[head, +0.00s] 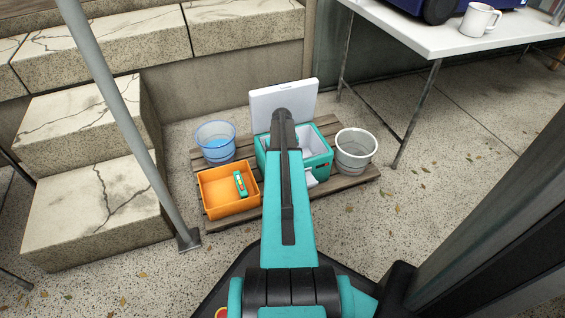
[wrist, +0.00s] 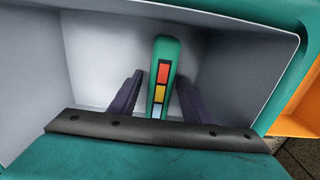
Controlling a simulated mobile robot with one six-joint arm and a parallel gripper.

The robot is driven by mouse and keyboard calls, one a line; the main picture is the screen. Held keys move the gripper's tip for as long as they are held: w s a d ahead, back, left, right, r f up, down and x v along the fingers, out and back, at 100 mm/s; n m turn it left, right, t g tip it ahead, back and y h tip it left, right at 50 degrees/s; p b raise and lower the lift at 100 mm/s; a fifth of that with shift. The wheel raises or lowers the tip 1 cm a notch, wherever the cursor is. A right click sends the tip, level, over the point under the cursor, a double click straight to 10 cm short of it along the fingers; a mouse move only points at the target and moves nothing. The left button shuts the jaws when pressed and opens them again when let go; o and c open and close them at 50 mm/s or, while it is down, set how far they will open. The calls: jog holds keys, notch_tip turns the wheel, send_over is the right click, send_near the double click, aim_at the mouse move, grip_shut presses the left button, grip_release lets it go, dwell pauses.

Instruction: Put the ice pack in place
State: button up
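A teal ice pack (wrist: 173,55) with a striped red, orange, yellow and pale blue label is inside the pale-walled cooler in the wrist view. My gripper (wrist: 161,82) reaches into the cooler, with its dark fingers on either side of the pack. A narrow gap shows at the left finger; contact at the right finger is unclear. In the head view the teal cooler (head: 319,160) stands with its white lid (head: 283,100) raised, and my arm hides part of it. A similar teal piece (head: 240,184) with a coloured label lies in the orange crate (head: 217,211).
The cooler and crate stand on a wooden pallet (head: 356,181). A clear bucket (head: 215,141) with blue contents is at the left, and a pale bucket (head: 355,150) at the right. Stone steps and a metal pole (head: 125,120) are left; a white table (head: 430,35) is upper right.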

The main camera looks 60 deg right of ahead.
jog(key=shift+r, duration=0.2)
notch_tip(320, 180, up, 12)
jog(key=p, duration=0.6)
jog(key=shift+r, duration=0.15)
dwell(0.9)
